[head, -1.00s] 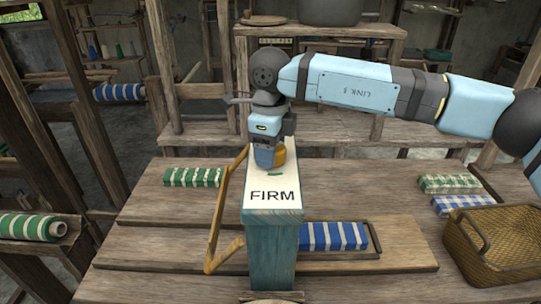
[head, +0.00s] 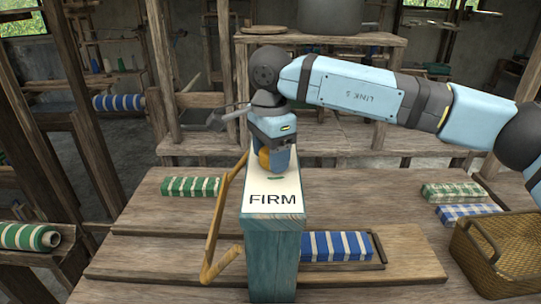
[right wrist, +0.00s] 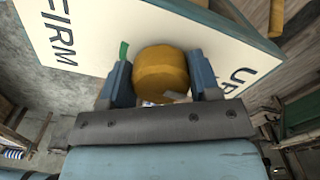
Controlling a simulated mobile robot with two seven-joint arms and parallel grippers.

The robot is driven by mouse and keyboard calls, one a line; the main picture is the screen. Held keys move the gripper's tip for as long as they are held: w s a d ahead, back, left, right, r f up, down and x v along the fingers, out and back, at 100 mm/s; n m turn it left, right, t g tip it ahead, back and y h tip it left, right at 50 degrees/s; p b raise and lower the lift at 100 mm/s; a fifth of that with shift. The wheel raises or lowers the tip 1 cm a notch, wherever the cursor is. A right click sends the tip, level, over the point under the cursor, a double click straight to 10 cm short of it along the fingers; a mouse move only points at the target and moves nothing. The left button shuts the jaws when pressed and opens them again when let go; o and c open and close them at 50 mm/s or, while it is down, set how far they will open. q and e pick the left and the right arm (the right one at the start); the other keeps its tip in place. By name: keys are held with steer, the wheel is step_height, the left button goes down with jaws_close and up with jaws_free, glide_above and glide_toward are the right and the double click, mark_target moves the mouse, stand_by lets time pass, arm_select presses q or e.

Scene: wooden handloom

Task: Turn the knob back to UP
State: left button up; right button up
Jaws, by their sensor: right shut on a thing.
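The ochre knob (head: 263,158) sits on a white plate (head: 260,182) on top of a teal post (head: 274,262). My right gripper (head: 274,160) is over it, and in the right wrist view its two fingers stand either side of the knob (right wrist: 160,72), shut on it. The word FIRM is on the plate's near end. In the right wrist view the plate (right wrist: 95,32) shows FIRM at left and UP, partly cut by a finger, at right. A small green mark (head: 275,178) lies on the FIRM side of the knob. My left gripper is out of view.
A bent wooden bar (head: 217,222) stands just left of the post. A blue striped cloth roll (head: 336,246) lies in a tray to its right. Green striped cloth (head: 191,187) lies at left, and a wicker basket (head: 500,255) stands at far right.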

steer(key=shift+n, duration=0.7)
steer(key=o, duration=0.9)
step_height(320, 180, up, 14)
steer(key=shift+f+p, duration=0.1)
steer(key=shift+p, duration=0.35)
